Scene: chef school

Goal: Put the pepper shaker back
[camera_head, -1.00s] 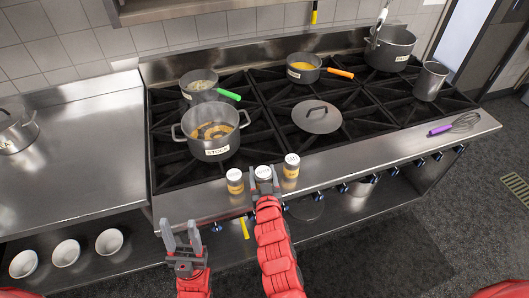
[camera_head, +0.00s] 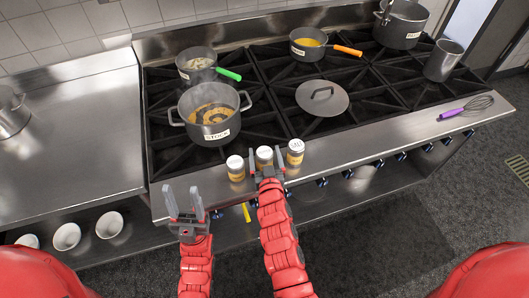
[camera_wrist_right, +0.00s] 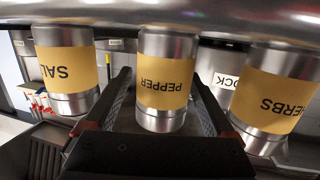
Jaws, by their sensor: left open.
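The pepper shaker (camera_wrist_right: 166,85), a metal cylinder with a yellow PEPPER label, appears upside down in the right wrist view. It is the middle one (camera_head: 264,157) of three shakers on the stove's front ledge in the head view. My right gripper (camera_wrist_right: 158,85) is open, one finger on each side of the pepper shaker. I cannot tell whether the fingers touch it. In the head view my right gripper (camera_head: 267,172) is in front of that shaker and partly hides it. My left gripper (camera_head: 184,203) is open and empty, left of the shakers, in front of the stove edge.
The SALT shaker (camera_wrist_right: 68,72) and HERBS shaker (camera_wrist_right: 275,92) stand close on either side. A stock pot (camera_head: 208,125) sits on the burners behind. A purple-handled whisk (camera_head: 467,107) lies on the ledge at right. The counter (camera_head: 65,130) at left is mostly clear.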

